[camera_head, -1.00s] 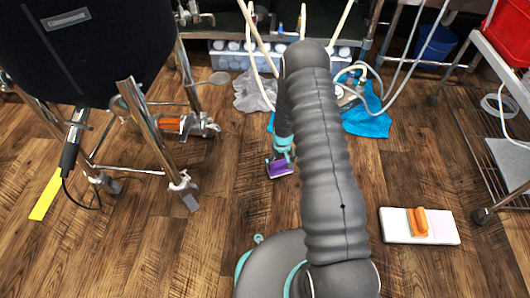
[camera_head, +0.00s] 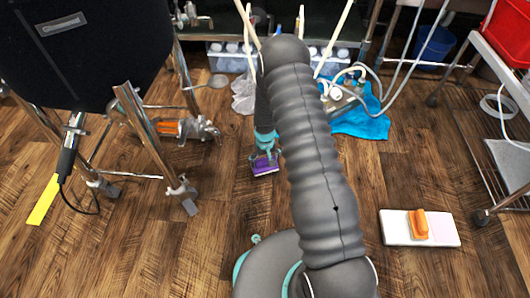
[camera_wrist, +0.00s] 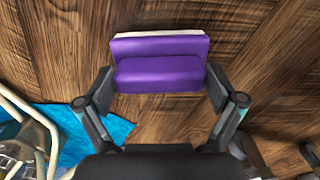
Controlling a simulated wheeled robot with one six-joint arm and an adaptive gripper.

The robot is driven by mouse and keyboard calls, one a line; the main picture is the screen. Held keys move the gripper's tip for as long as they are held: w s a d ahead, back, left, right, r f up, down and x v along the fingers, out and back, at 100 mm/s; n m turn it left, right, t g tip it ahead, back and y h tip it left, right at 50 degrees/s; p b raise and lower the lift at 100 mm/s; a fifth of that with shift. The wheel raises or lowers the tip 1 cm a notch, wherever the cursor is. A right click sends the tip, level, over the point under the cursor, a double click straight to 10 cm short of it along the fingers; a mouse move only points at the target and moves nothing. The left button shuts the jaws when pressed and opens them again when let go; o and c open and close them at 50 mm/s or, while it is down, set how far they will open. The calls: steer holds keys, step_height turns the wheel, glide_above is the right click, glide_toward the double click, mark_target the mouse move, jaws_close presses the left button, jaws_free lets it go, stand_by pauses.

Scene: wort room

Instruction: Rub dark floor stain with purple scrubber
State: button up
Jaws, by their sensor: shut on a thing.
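The purple scrubber (camera_head: 264,165) is held at the end of my arm, low over the wooden floor left of the picture's middle in the head view. In the wrist view the scrubber (camera_wrist: 160,66) sits between my gripper's two fingers (camera_wrist: 160,92), with a pale edge along its far side. My gripper (camera_head: 265,153) is shut on it. I cannot tell whether the scrubber touches the floor. No dark stain stands out clearly from the brown planks; my arm hides part of the floor.
A black vessel on metal legs (camera_head: 130,100) stands at the left, with a metal fitting (camera_head: 190,129) near its legs. A blue cloth (camera_head: 362,122) lies behind my arm. A white board with an orange-handled item (camera_head: 420,225) lies at right, near a wheeled rack (camera_head: 500,195). Floor between is clear.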

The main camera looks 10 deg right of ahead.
steer(key=shift+a+r+p, duration=0.1)
steer(key=shift+r+p, duration=1.05)
steer(key=shift+r, duration=1.5)
steer(key=shift+f, duration=0.15)
